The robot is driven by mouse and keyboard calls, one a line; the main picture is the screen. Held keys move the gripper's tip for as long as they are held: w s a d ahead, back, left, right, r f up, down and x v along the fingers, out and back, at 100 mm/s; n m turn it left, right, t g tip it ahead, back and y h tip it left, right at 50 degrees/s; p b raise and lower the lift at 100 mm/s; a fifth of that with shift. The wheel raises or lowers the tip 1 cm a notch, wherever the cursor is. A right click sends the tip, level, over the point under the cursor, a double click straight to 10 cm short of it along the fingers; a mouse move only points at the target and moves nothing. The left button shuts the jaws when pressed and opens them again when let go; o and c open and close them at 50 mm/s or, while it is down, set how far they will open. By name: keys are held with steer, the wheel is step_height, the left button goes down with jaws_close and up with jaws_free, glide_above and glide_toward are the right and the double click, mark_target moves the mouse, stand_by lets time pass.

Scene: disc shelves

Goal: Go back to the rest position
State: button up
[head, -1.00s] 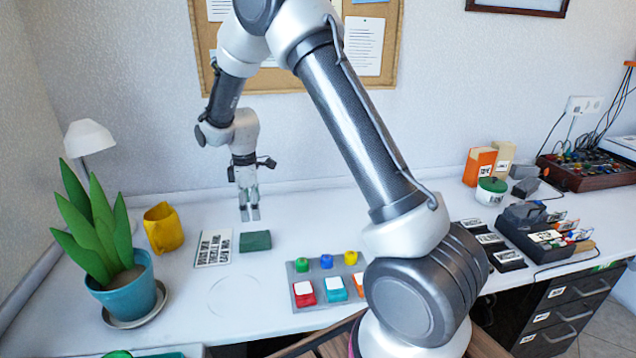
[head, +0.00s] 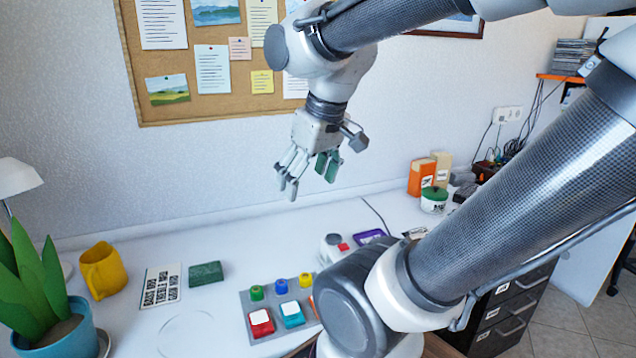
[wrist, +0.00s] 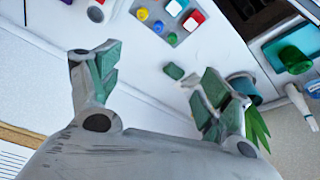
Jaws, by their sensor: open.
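My gripper (head: 308,172) is raised in the air above the back of the white desk, in front of the wall. Its fingers are spread and nothing is between them. In the wrist view my gripper (wrist: 150,82) also shows open, with green pads on the fingers and the desk far below. My arm crosses the right side of the head view and hides part of the desk.
A yellow mug (head: 103,271), a lettered card (head: 161,287), a green block (head: 206,273) and a grey tray (head: 262,301) with coloured pieces stand on the desk. A potted plant (head: 55,325) is at the left. A corkboard (head: 222,98) hangs behind my gripper.

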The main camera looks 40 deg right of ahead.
steer(key=s, duration=0.1)
steer(key=s+m, duration=0.1)
steer(key=shift+s+d+f, duration=0.2)
steer(key=shift+s+d, duration=0.05)
steer(key=shift+s, duration=0.1)
steer(key=shift+o, duration=0.5)
stand_by(0.6)
